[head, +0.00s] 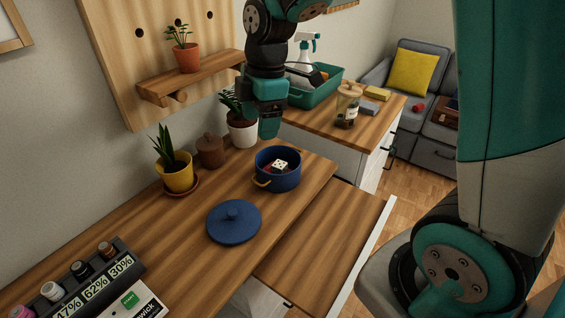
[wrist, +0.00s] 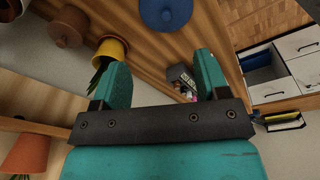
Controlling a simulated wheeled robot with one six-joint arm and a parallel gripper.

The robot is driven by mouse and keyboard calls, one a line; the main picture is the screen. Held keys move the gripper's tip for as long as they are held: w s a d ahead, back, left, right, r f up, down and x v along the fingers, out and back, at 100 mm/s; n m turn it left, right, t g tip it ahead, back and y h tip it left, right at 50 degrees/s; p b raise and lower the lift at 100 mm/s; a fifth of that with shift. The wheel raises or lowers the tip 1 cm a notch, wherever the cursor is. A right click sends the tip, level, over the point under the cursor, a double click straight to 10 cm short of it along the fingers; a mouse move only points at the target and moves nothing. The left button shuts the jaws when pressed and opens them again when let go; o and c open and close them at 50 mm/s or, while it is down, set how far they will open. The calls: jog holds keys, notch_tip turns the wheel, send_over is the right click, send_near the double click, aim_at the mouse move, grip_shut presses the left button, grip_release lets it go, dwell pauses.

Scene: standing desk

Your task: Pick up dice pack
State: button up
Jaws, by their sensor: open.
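The dice pack (head: 280,164) shows in the head view as a white face with dark dots and some red beside it. It lies inside a blue pot (head: 291,183) with a yellow handle, and its lower part is hidden by the pot wall. My gripper (head: 268,130) is above the desk, just up and left of the pot in the head view, apart from it. In the wrist view my gripper (wrist: 160,80) is open with nothing between its fingers. The dice pack does not show there.
A blue lid (head: 233,222) lies on the desk left of the pot; it also shows in the wrist view (wrist: 166,13). A yellow plant pot (head: 178,177), a brown lidded jar (head: 210,151) and a white plant pot (head: 241,131) stand near the wall. A wooden shelf (head: 190,78) juts out above.

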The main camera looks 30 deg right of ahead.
jog(key=w+d+f+n+h+p, duration=0.1)
jog(key=w+d+f+n+h, duration=0.1)
jog(key=w+d+f+n, duration=0.55)
jog(key=m+p, duration=0.1)
jog(key=p, duration=0.1)
send_over(280, 164)
jog(key=shift+g, duration=0.3)
jog(key=f, duration=0.9)
jog(key=shift+a+f, duration=0.15)
jog(key=shift+a, duration=0.05)
jog(key=shift+d+f+p, duration=0.15)
jog(key=shift+f+p, duration=1)
jog(key=shift+f, duration=1.9)
jog(key=shift+c, duration=0.2)
jog(key=c, duration=1)
